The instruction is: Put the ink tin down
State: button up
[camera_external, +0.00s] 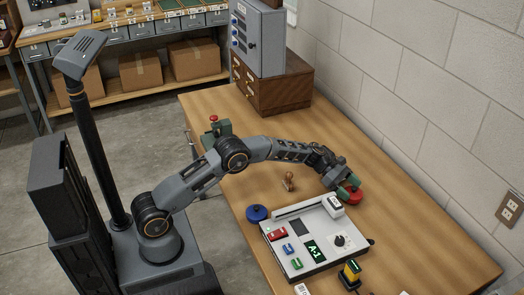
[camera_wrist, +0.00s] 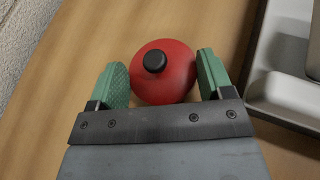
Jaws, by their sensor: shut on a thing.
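The red ink tin (camera_wrist: 168,82), round with a black knob on top, sits between the green finger pads of my gripper (camera_wrist: 162,64) in the wrist view. My gripper is shut on it. In the outside view the red tin (camera_external: 352,196) is at the end of my arm, near the table's right side, just beyond the upper right corner of the grey panel device. My gripper (camera_external: 345,188) partly hides it there. I cannot tell whether its underside touches the table. A blue tin (camera_external: 256,213) stands at the device's left corner.
The wooden table (camera_external: 420,240) is bare to the right.

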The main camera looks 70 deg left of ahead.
jog(key=shift+f+b, duration=0.35)
jog(key=shift+f, duration=0.25)
jog(key=shift+f, duration=0.25)
jog(key=o, duration=1.4)
jog(key=v, duration=1.3)
jog(key=shift+s+a+r+p, duration=0.1)
jog(key=shift+a+r+p, duration=0.05)
jog(key=shift+p, duration=0.15)
jog(key=s+d+r+m+g+y+p, duration=0.25)
jog(key=s+r+m, duration=0.25)
jog(key=s+r, duration=0.25)
jog(key=s+d+r+m+g+y+p, duration=0.1)
jog(key=s+d+r+m+y+p, duration=0.1)
jog(key=s+r+m+p, duration=0.5)
jog(key=s+a+r+m+y+p, duration=0.1)
jog(key=s+m+y, duration=0.1)
jog(key=s, duration=0.5)
jog(key=s+r+m+y+p, duration=0.1)
jog(key=s+m+y, duration=0.2)
jog(key=s+m, duration=0.2)
jog(key=s+a+r+m+t+y+p, duration=0.1)
jog(key=s+m+y, duration=0.1)
jog(key=s, duration=0.8)
jog(key=shift+s+a+r+m, duration=0.1)
jog(key=shift+s+a+m, duration=0.2)
jog(key=shift+m, duration=0.5)
